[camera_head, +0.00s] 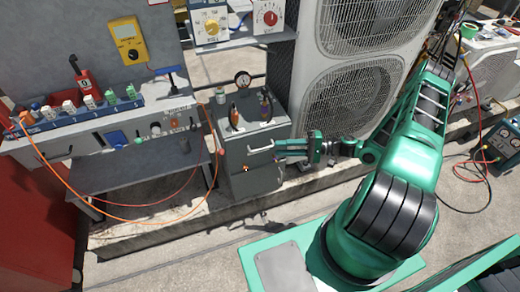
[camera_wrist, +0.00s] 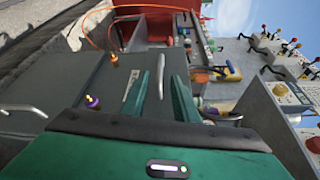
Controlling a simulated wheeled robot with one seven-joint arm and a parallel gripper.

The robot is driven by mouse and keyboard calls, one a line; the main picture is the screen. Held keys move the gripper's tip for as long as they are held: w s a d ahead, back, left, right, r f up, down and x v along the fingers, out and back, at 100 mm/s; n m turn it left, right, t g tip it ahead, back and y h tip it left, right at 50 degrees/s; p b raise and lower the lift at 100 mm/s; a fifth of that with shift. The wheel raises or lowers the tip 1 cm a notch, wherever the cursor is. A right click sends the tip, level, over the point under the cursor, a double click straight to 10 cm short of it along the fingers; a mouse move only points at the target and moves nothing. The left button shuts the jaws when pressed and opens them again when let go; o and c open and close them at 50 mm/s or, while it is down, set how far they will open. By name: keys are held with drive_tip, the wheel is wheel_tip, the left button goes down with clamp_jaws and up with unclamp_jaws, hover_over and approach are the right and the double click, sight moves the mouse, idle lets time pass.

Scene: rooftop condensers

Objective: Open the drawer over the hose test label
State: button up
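A grey cabinet (camera_head: 252,182) stands left of my gripper (camera_head: 281,147) in the head view. Its upper drawer has a pale bar handle (camera_head: 260,149), also in the wrist view (camera_wrist: 161,75). The drawer looks shut. A small pale label (camera_wrist: 133,95) is on the cabinet front beside this handle, on the lower-drawer side; its text is too small to read. My gripper is open in the wrist view (camera_wrist: 161,78), its green fingers on either side of the handle's line. The fingertips are close to the handle; I cannot tell whether they touch it. Nothing is held.
A second handle (camera_wrist: 22,108) and small orange and purple-tipped knobs (camera_wrist: 92,101) are on the cabinet front. A gauge (camera_head: 242,79) stands on top. A workbench (camera_head: 140,160) with an orange hose is at left. Large condensers (camera_head: 350,95) stand behind my arm.

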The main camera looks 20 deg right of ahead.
sight(264, 149)
drive_tip(key=x, duration=0.8)
drive_tip(key=shift+c, duration=0.7)
drive_tip(key=shift+d, duration=0.1)
clamp_jaws()
drive_tip(key=shift+f, duration=0.1)
idle(0.3)
